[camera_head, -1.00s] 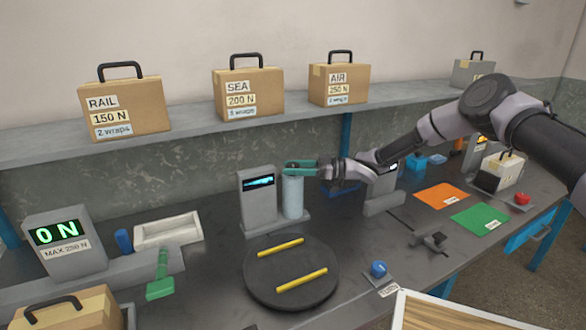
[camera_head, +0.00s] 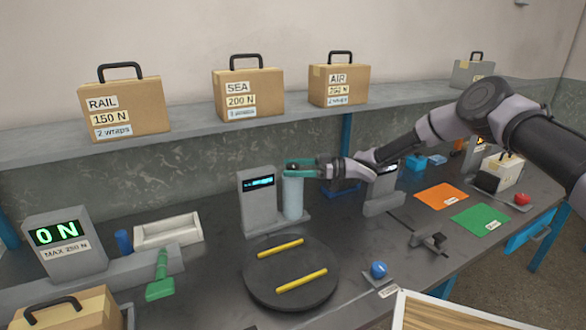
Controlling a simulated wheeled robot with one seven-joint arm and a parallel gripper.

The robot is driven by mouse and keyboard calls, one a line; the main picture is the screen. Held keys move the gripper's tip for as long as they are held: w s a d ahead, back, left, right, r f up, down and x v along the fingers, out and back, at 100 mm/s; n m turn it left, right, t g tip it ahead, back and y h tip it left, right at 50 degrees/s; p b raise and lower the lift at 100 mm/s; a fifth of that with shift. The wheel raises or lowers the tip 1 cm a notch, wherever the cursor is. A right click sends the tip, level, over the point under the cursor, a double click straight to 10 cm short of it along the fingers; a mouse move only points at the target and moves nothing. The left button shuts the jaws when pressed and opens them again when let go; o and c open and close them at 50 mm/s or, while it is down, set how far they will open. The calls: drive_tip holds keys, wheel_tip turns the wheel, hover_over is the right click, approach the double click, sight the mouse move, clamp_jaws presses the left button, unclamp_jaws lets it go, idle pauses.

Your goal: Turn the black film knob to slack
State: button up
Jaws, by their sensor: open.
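My gripper (camera_head: 296,168), with teal-green fingers, is level at the top of a pale blue upright film roll (camera_head: 293,198). The roll stands on the grey foot of a post with a small lit display (camera_head: 259,183). I see no black film knob clearly at the roll's top, where my fingers cover the view. The jaws are open; whether they are around a knob cannot be told. Another small black piece (camera_head: 437,240) sits on a dark slide at the right of the turntable.
A black turntable (camera_head: 262,290) with two yellow bars lies in front of the roll. A blue button (camera_head: 378,269) is to its right. A 0 N readout (camera_head: 57,233) and a green-handled tool (camera_head: 160,277) are at left. Labelled boxes stand on the shelf (camera_head: 190,130) above.

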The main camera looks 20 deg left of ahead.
sight(293, 165)
wheel_tip(293, 165, up, 10)
drive_tip(key=shift+r, duration=0.1)
idle(0.4)
